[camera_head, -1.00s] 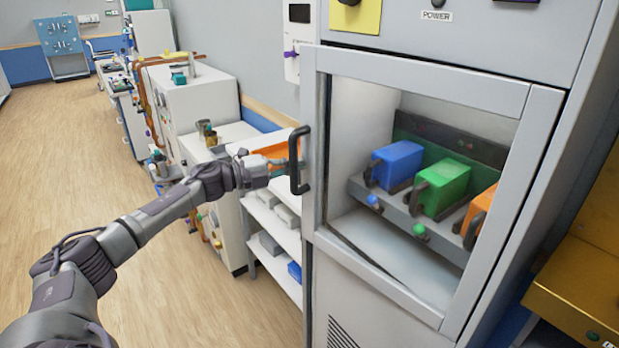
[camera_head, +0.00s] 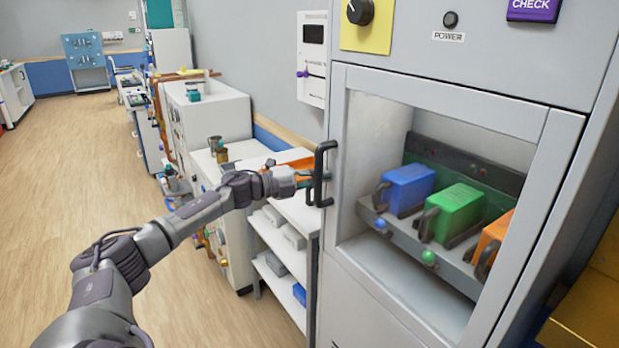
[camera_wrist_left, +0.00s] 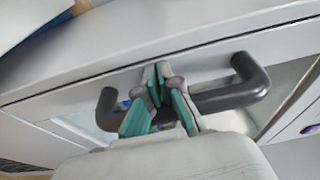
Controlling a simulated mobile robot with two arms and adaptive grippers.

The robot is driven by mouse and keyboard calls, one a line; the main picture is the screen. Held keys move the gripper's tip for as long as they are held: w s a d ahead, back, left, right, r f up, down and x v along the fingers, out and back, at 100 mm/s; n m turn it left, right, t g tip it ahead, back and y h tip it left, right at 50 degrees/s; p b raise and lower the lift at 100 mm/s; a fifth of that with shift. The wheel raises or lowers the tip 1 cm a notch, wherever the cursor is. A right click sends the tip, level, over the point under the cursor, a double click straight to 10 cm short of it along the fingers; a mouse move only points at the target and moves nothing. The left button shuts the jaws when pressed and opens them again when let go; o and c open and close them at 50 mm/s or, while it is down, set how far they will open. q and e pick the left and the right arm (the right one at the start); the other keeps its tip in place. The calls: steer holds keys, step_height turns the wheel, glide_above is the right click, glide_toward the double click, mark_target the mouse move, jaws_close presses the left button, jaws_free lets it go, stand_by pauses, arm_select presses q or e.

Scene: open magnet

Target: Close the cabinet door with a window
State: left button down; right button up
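The cabinet door (camera_head: 440,103) has a pale grey frame around a large window and fills the right of the head view. It looks flush or nearly flush with the cabinet front; I cannot tell whether a small gap is left. Its dark upright handle (camera_head: 319,172) is on the door's left edge and crosses the left wrist view (camera_wrist_left: 240,95). My left gripper (camera_head: 304,178) is at the handle. In the wrist view its teal-padded fingers (camera_wrist_left: 160,85) come together around the bar, partly hiding it. My right gripper is not in view.
Behind the window are blue (camera_head: 408,187), green (camera_head: 455,208) and orange (camera_head: 492,240) blocks with handles. A white shelf unit (camera_head: 290,213) stands left of the cabinet, close behind my left gripper. A yellow box (camera_head: 590,320) is at lower right. The wooden floor at left is clear.

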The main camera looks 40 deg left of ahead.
arm_select(q)
steer(key=shift+d+r, duration=0.25)
steer(key=shift+r, duration=0.25)
steer(key=shift+s+a+f, duration=0.3)
steer(key=shift+s+f, duration=0.1)
steer(key=shift+f, duration=0.2)
steer(key=v, duration=1.1)
steer(key=shift+a, duration=0.2)
